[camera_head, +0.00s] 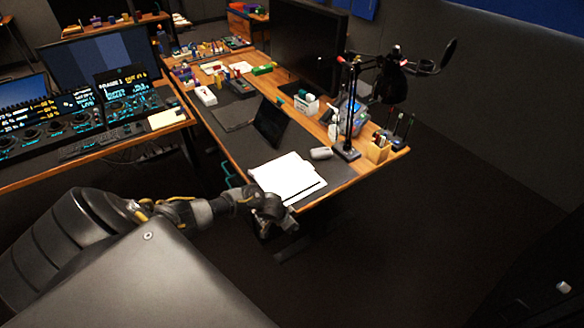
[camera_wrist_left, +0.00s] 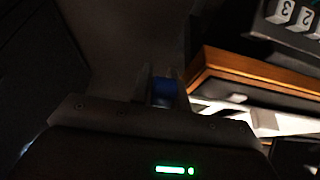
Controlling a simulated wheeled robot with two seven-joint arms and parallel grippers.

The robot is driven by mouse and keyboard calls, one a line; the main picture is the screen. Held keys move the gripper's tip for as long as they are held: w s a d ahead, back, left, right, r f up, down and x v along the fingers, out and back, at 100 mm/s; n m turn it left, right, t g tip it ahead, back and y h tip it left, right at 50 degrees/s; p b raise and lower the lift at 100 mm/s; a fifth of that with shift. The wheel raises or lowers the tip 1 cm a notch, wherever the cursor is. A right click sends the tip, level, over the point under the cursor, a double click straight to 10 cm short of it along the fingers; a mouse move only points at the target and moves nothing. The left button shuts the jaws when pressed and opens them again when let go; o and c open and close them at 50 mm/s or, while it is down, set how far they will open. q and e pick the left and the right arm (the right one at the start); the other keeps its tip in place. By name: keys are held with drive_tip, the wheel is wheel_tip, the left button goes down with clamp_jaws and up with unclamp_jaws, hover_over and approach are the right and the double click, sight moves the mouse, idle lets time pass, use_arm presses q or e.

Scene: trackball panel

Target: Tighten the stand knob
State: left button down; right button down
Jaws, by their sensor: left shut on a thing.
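My left arm reaches in from the left in the head view. My left gripper (camera_head: 284,226) is at the front edge of the wooden desk, below the white papers. In the left wrist view, my left gripper (camera_wrist_left: 164,82) is shut on a small blue piece (camera_wrist_left: 164,89) between its fingertips. This piece looks like a knob, but its full shape and what it is fixed to are dark and partly hidden by the fingers. The knob cannot be made out in the head view. My right gripper is not in view.
The desk (camera_head: 340,182) has a wooden edge close to my left gripper. White papers (camera_head: 288,178), a dark tablet (camera_head: 270,122), a grey mouse (camera_head: 321,153) and a lamp stand (camera_head: 346,150) are on it. A console desk (camera_head: 90,150) stands left.

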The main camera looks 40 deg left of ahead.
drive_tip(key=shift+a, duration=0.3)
use_arm(q)
drive_tip(key=c, duration=1.7)
unclamp_jaws()
drive_tip(key=o, duration=0.3)
drive_tip(key=shift+o, duration=0.2)
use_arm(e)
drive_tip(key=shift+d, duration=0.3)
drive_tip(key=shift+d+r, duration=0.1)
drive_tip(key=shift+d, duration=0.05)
